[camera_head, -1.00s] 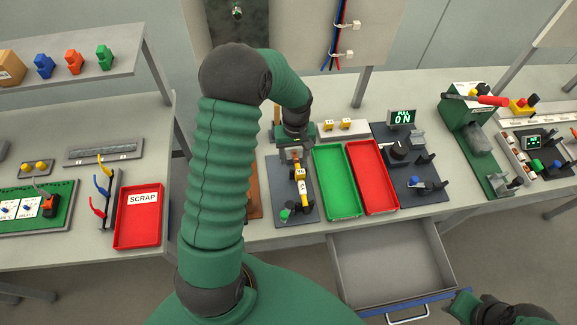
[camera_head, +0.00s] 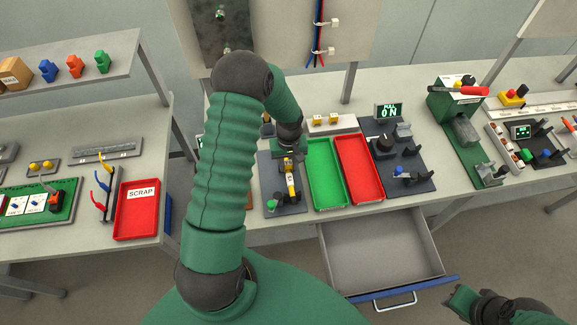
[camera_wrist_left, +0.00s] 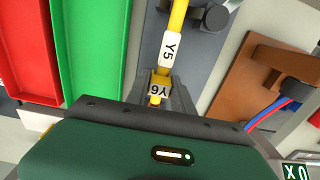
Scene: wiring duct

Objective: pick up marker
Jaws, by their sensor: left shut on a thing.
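In the left wrist view, a yellow marker block labelled Y6 (camera_wrist_left: 160,88) sits between the fingers of my left gripper (camera_wrist_left: 162,95), which is shut on it. A yellow wire (camera_wrist_left: 178,18) with a white sleeve labelled Y5 (camera_wrist_left: 170,48) runs in line just beyond it. In the head view, my left gripper (camera_head: 289,160) is over the far part of a dark fixture plate (camera_head: 272,188), with the yellow wire (camera_head: 291,186) running toward me. The fingers and the Y6 block are mostly hidden there. My right gripper (camera_head: 462,300) is low at the right, away from the bench.
A green tray (camera_head: 325,200) and a red tray (camera_head: 372,195) lie right of the fixture. A second dark plate with clamps (camera_head: 420,180) is beyond them. A drawer (camera_head: 380,260) stands open below. A red SCRAP tray (camera_head: 138,222) is on the left bench.

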